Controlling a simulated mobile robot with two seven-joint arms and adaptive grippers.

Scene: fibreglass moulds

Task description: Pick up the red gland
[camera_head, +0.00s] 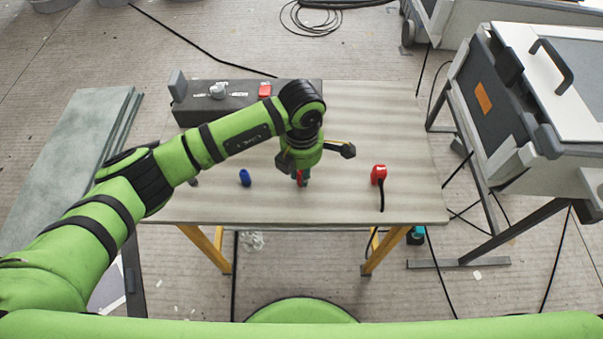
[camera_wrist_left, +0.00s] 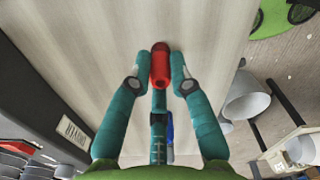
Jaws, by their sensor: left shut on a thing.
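The red gland (camera_wrist_left: 160,68) is a small red cylinder between the fingertips of my left gripper (camera_wrist_left: 160,78) in the left wrist view. The gripper is shut on it. In the head view my left gripper (camera_head: 301,175) points down over the middle of the table, with the red gland (camera_head: 299,178) partly hidden by the fingers. I cannot tell whether the gland touches the tabletop. My right gripper is not in view.
The wooden table (camera_head: 340,205) also holds a blue cylinder (camera_head: 245,178) left of the gripper and a red part with a black cable (camera_head: 379,174) to the right. A dark grey box (camera_head: 205,108) stands at the back left. A white-lidded machine (camera_head: 545,90) stands right of the table.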

